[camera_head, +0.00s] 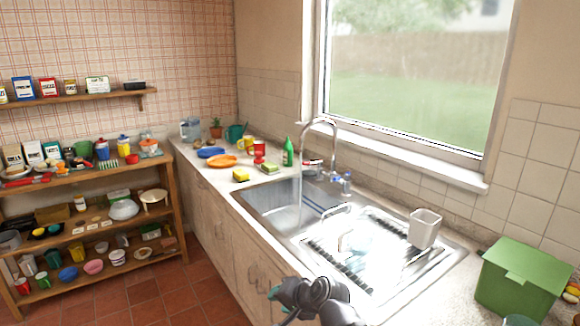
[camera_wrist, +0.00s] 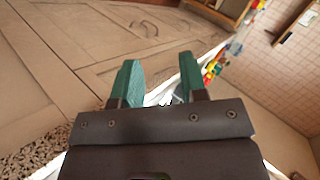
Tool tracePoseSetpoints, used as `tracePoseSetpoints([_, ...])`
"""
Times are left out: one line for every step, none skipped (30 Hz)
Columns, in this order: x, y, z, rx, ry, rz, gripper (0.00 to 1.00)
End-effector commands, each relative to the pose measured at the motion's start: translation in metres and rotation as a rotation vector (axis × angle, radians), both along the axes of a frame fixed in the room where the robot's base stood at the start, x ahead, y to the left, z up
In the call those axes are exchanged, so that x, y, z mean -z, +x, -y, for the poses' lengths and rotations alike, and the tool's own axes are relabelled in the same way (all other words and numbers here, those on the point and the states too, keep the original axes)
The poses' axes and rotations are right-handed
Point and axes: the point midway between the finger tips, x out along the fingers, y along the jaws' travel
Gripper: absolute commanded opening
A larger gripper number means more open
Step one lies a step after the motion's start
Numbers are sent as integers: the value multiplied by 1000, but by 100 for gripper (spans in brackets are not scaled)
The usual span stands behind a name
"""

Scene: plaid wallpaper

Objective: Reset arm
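My gripper (camera_wrist: 158,76) shows in the wrist view with its two green fingers apart and nothing between them. In the head view my gripper (camera_head: 276,293) is at the bottom centre, by the front edge of the counter and close to the cabinet fronts. It is small and dark there, and its fingers are hard to make out. The sink (camera_head: 262,190) lies behind it, with a bright drying area (camera_head: 385,285) to its right.
A white container (camera_head: 424,228) stands on the drying area, and a green box (camera_head: 520,280) stands at the right. A faucet (camera_head: 334,150) rises behind the sink. Plates, sponges and a green bottle (camera_head: 288,152) crowd the far counter. Loaded shelves (camera_head: 95,178) stand at the left; floor before them is clear.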

Motion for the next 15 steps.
tracePoseSetpoints([-41,-27,30,-158,-233,-76,39])
tracePoseSetpoints([-49,-45,52,-255,-371,-140,39])
tracePoseSetpoints([-62,-65,82,-352,-514,-231,39])
tracePoseSetpoints([-75,-79,103,-402,-599,-298,39])
tracePoseSetpoints([-89,-90,122,-433,-663,-359,39])
tracePoseSetpoints([-107,-100,143,-441,-721,-426,39])
tracePoseSetpoints([-120,-104,155,-427,-748,-458,39])
tracePoseSetpoints([-130,-106,164,-410,-765,-470,39])
tracePoseSetpoints([-142,-106,171,-393,-768,-475,39])
tracePoseSetpoints([-148,-106,174,-385,-764,-477,39])
tracePoseSetpoints([-152,-106,177,-377,-762,-479,39])
tracePoseSetpoints([-155,-106,180,-370,-759,-481,39])
tracePoseSetpoints([-156,-105,181,-366,-757,-482,39])
tracePoseSetpoints([-155,-105,182,-364,-757,-483,39])
tracePoseSetpoints([-154,-105,183,-362,-756,-483,39])
